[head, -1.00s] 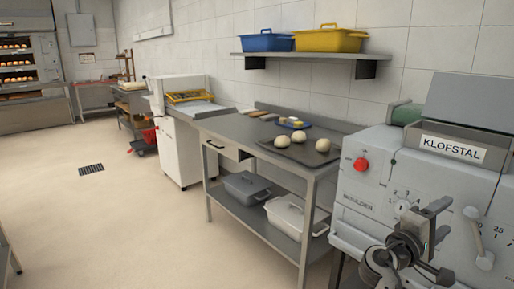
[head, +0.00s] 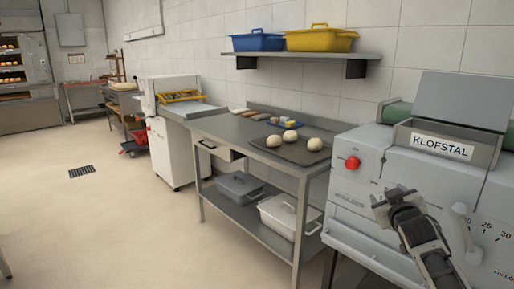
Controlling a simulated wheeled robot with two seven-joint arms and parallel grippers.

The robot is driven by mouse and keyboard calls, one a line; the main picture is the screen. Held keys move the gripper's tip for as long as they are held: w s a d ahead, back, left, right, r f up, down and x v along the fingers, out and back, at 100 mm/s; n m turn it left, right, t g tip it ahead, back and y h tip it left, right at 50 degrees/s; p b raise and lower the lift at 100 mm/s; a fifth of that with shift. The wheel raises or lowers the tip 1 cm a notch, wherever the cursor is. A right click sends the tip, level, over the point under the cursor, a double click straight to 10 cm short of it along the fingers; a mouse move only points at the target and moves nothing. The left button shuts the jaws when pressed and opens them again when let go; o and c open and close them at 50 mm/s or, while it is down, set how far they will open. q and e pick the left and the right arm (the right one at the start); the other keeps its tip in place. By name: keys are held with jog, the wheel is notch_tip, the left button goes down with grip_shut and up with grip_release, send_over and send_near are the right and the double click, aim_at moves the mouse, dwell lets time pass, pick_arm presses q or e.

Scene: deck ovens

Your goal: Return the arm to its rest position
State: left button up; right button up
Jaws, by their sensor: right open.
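My right gripper (head: 386,204) is in the lower right of the head view, with its dark arm coming up from the bottom edge. It is open, and nothing shows between its fingers. It is in front of the grey machine marked KLOFSTAL (head: 352,200) in the picture, below and right of the red button (head: 352,162). I cannot tell whether it touches the machine. My left gripper is not in view.
A steel table (head: 222,128) holds a dark tray (head: 290,152) with three pale dough balls. Grey and white bins stand on its lower shelf. Blue and yellow bins (head: 320,40) sit on the wall shelf. The floor at left (head: 100,220) is clear.

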jog(key=s+a+f+g+y, duration=0.1)
jog(key=s+a+f+y, duration=0.1)
jog(key=s+a+f, duration=0.7)
jog(key=s+a+f+g+y, duration=0.2)
jog(key=s+a+f+y, duration=0.15)
jog(key=s+f, duration=0.5)
jog(key=s+a+f+g, duration=0.1)
jog(key=s+a+f, duration=0.3)
jog(key=s, duration=0.6)
jog(key=s+a+f+g, duration=0.1)
jog(key=s+a+f, duration=0.3)
jog(key=s, duration=0.6)
jog(key=shift+s+a+m+g+y, duration=0.15)
jog(key=shift+a+m+g+y, duration=0.15)
jog(key=shift+a+g+y, duration=0.25)
jog(key=shift+a+r, duration=0.1)
